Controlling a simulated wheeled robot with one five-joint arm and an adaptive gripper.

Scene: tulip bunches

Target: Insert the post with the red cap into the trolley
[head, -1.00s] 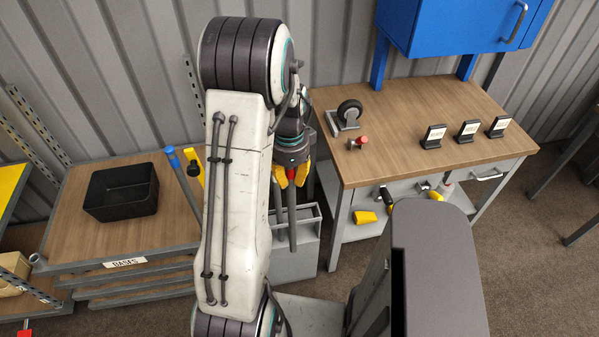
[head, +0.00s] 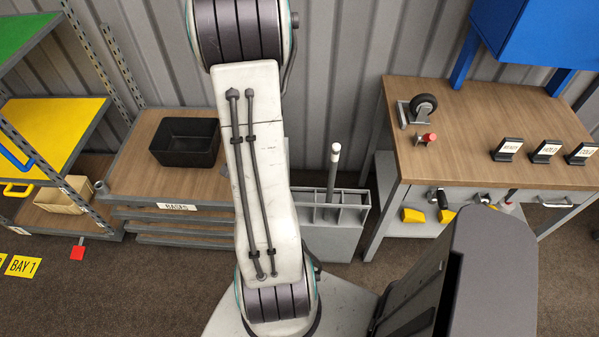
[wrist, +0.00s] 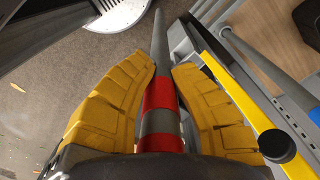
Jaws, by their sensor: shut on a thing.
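In the wrist view my gripper (wrist: 163,70) has its yellow fingers on either side of a grey post (wrist: 160,45) with a red, grey-banded end (wrist: 160,95). The gripper is shut on it near this end, and the shaft points away from me. In the head view my arm hides both the gripper and this post. I cannot tell for sure which thing is the trolley. A yellow bar (wrist: 235,90) and a black knob (wrist: 277,145) lie to the right of the fingers in the wrist view.
A "BASES" rack (head: 130,190) holds a black bin (head: 185,142) at left. A grey divided holder (head: 345,215) with a white-capped post (head: 334,165) stands mid-scene. The workbench (head: 470,120) at right carries a caster (head: 420,108) and a red-capped part (head: 427,138). Open floor (head: 110,290) lies front left.

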